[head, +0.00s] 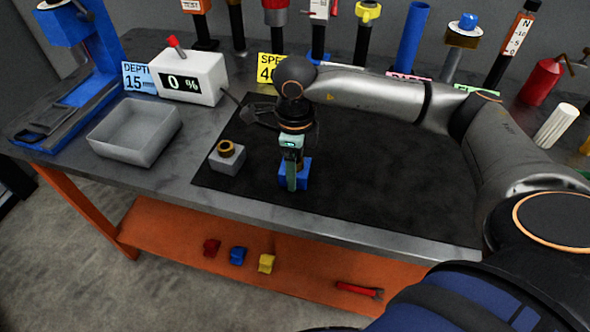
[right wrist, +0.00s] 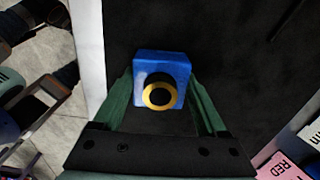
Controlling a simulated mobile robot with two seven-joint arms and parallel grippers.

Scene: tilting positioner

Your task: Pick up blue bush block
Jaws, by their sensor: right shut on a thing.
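The blue bush block (head: 307,172) is at the black mat, near its front edge, partly hidden behind my right gripper (head: 293,180). In the right wrist view the blue bush block (right wrist: 178,68) shows a black bore with a brass-coloured ring facing the camera. The green fingers of my right gripper (right wrist: 161,90) are on either side of it, shut on it. I cannot tell whether the block touches the mat or is slightly raised. My left gripper is not in view.
A grey block with a brass ring (head: 227,158) stands left of my right gripper. Several tools stand along the back. The black mat (head: 400,170) is clear to the right.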

